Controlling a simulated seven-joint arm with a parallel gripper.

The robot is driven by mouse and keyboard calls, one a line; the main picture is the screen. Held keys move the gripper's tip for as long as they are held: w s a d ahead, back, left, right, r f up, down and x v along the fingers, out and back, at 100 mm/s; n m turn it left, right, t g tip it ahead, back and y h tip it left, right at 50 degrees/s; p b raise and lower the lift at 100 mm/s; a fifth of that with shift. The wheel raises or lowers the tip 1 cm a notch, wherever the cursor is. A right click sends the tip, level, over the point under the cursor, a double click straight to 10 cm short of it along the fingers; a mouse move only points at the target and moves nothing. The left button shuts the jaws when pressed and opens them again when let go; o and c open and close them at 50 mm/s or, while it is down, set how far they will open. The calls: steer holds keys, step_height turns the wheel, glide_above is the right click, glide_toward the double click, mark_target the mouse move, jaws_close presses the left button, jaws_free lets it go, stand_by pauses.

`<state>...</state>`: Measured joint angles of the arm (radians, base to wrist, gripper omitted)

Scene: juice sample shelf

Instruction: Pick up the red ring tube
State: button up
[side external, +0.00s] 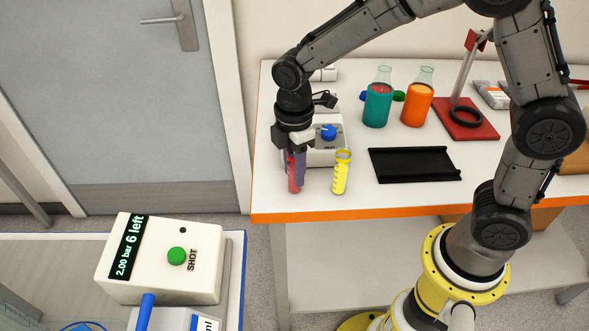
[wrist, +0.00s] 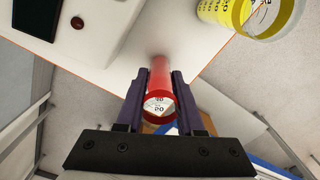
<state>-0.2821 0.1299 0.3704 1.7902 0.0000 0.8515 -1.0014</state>
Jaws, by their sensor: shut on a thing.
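The red ring tube (side external: 293,183) stands upright near the left front corner of the white table in the side external view. In the wrist view the red tube (wrist: 159,83) lies between the two purple fingers, its open ring end towards the camera. My gripper (side external: 297,167) points down and is shut on the red tube; its fingers hide part of the tube. It also shows in the wrist view (wrist: 160,90). I cannot tell whether the tube's base touches the table. A yellow ring tube (side external: 340,173) stands just right of it and shows in the wrist view (wrist: 250,14).
A white device with a blue knob (side external: 328,132) sits right behind the gripper. A black tray (side external: 414,164) lies to the right. Teal (side external: 377,106) and orange (side external: 417,106) flasks stand farther back. The table's orange edge (side external: 330,215) is close in front.

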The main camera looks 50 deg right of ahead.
jaws_close()
